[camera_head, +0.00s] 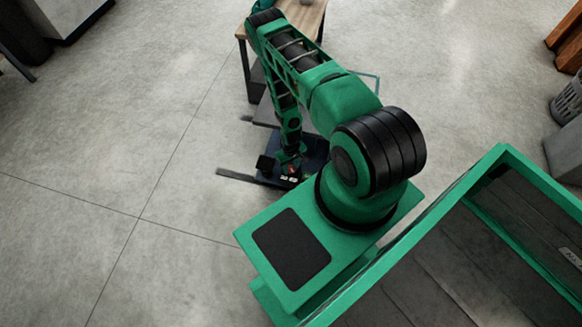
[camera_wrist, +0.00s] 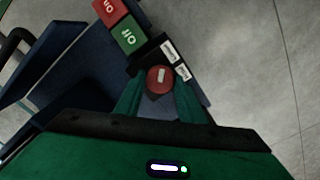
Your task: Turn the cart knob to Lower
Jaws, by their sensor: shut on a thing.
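The knob (camera_wrist: 159,79) is round and red with a pale mark on its face. It sits between the two green fingers of my gripper (camera_wrist: 160,90), which is shut on it. Two small white labels (camera_wrist: 174,62) lie beside the knob on a dark panel; their words are too small to read surely. The dark blue cart (camera_head: 312,150) shows in the head view with my gripper (camera_head: 289,166) down at its panel. The knob is hardly visible there.
A red button block (camera_wrist: 110,11) and a green one (camera_wrist: 129,36) stand near the knob. Grey forks (camera_head: 236,175) reach left from the cart. A wooden-topped table (camera_head: 303,17) stands behind. Open concrete floor lies to the left.

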